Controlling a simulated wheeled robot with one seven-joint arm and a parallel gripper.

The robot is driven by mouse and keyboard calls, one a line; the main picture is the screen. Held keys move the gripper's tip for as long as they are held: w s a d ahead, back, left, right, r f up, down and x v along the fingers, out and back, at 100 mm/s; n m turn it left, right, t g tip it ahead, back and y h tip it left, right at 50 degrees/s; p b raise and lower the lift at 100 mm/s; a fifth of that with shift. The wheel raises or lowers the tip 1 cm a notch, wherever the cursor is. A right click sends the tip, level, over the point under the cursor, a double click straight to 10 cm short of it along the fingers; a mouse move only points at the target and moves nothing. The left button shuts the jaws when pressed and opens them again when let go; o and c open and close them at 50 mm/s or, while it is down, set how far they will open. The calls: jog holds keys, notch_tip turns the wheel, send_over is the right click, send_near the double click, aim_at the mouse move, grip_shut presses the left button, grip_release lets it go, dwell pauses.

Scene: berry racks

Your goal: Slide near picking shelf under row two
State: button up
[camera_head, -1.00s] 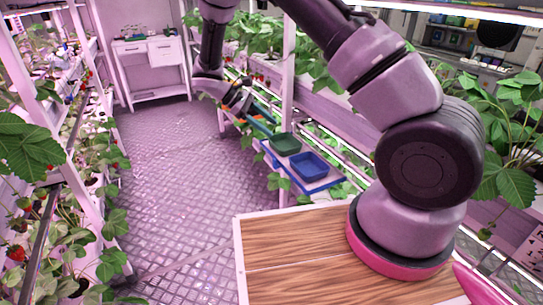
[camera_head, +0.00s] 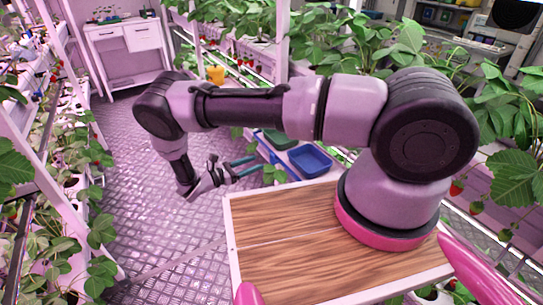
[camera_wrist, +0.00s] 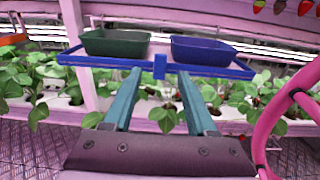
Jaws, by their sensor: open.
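The near picking shelf is a blue-rimmed tray (camera_wrist: 80,60) that sticks out from the rack into the aisle. It carries a dark green bin (camera_wrist: 115,43) on the left and a blue bin (camera_wrist: 203,50) on the right. A small blue tab (camera_wrist: 160,67) stands at the middle of its front edge. My gripper (camera_wrist: 159,76) is open and empty, its teal fingers pointing at the shelf with the tab between the tips. Contact cannot be told. In the head view my gripper (camera_head: 245,168) is beside the shelf, whose blue bin (camera_head: 309,161) and green bin (camera_head: 280,139) show past my arm.
Planted rack rows (camera_head: 235,45) run along the right side. Another planted rack (camera_head: 50,130) lines the left. The metal floor (camera_head: 130,190) between them is clear. A white drawer table (camera_head: 128,45) stands at the far end. A yellow-orange container (camera_head: 215,75) sits farther along the right rack.

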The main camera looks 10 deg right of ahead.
aim_at(271, 157)
jog(key=x, duration=0.8)
jog(key=shift+d, duration=0.25)
grip_shut()
dwell(1.0)
